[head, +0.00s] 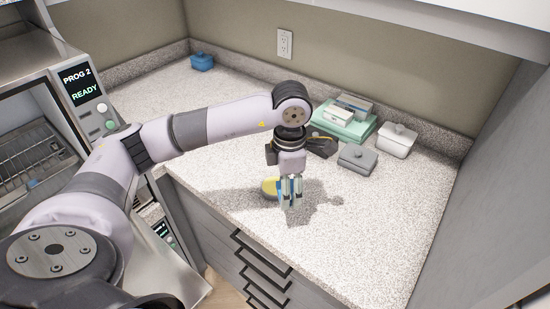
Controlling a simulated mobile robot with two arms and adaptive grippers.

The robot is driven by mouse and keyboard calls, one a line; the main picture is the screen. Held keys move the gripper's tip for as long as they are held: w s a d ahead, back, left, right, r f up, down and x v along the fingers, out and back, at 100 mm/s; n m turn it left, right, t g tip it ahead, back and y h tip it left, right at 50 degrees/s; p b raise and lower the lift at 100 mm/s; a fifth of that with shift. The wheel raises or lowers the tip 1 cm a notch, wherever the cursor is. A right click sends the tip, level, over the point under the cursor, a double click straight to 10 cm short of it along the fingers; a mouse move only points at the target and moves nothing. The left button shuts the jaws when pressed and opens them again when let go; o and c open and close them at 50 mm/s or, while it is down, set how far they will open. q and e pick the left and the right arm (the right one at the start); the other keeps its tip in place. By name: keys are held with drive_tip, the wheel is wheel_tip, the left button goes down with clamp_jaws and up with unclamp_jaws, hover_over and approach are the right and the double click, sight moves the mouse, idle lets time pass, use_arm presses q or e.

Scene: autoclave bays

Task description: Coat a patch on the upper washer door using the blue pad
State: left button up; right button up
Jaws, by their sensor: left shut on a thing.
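My left gripper (290,198) points down over the front part of the speckled counter. Its fingers are shut on a small blue thing, which looks like the blue pad (291,187); the fingers hide much of it. A yellow pad-like thing (269,187) sits on the counter just behind and left of the fingers, partly covered. The upper washer (88,95) stands at the left, its panel reading PROG 2 READY. Its chamber looks open, with a wire rack (28,158) inside. I cannot clearly make out its door, as my left arm covers that area. My right gripper is not in view.
A blue block (202,62) sits at the counter's back left. Teal boxes (343,122), a grey lidded box (357,158) and a white lidded box (397,140) stand at the back right. A dark object (322,146) lies behind the gripper. The counter's left middle is clear.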

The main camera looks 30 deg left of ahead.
use_arm(q)
drive_tip(key=w+a+n, duration=0.3)
drive_tip(key=n, duration=2.1)
hover_over(274, 186)
drive_tip(key=shift+f, duration=0.4)
drive_tip(key=shift+d+f+b, duration=0.1)
drive_tip(key=shift+f+b, duration=1.7)
drive_tip(key=shift+f, duration=1)
drive_tip(key=shift+f+b, duration=0.3)
drive_tip(key=shift+f, duration=0.2)
wheel_tip(274, 186, up, 7)
drive_tip(key=p, duration=0.5)
